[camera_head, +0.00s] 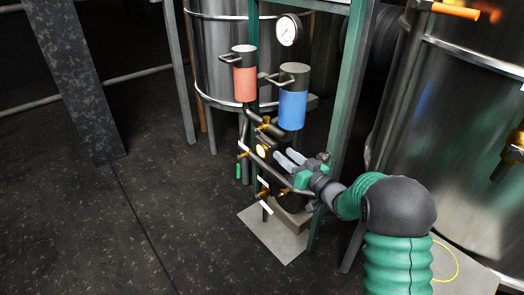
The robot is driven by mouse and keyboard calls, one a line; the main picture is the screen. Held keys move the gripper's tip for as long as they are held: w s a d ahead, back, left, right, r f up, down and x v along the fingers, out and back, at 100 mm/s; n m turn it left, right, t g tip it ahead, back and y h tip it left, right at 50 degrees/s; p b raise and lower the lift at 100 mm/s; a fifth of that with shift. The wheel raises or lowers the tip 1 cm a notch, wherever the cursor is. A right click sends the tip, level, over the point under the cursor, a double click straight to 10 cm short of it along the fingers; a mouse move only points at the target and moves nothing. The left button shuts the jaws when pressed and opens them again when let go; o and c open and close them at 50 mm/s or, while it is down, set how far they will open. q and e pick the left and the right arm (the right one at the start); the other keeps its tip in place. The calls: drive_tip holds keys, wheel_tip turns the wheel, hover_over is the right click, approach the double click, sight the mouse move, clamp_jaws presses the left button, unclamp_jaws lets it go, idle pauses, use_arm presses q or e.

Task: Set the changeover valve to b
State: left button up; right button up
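A pipe assembly with brass valve fittings (266,126) hangs on a green frame, below a red canister (245,82) and a blue canister (292,107). I cannot tell which fitting is the changeover valve, and no b mark is readable. More brass fittings (263,193) sit lower on the pipes. My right gripper (283,153) reaches in from the right, in front of the pipes and below the blue canister. Its two pale fingers are apart with nothing seen between them. Whether it touches a pipe is unclear. My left gripper is not in view.
A pressure gauge (288,30) is above the canisters, and a small dial (262,151) sits among the pipes. Green frame posts (350,75) stand close to my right arm. Large steel tanks (455,130) stand right and behind.

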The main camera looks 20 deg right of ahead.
sight(261, 135)
drive_tip(key=b+x, duration=0.1)
drive_tip(key=x, duration=0.2)
drive_tip(key=b+x, duration=0.1)
drive_tip(key=x, duration=0.2)
drive_tip(key=b+x, duration=0.1)
drive_tip(key=x, duration=0.2)
drive_tip(key=shift+w+d+f, duration=0.1)
drive_tip(key=shift+w+f, duration=0.05)
drive_tip(key=shift+f, duration=0.15)
drive_tip(key=shift+w+r, duration=0.1)
drive_tip(key=shift+w, duration=0.25)
clamp_jaws()
idle(0.5)
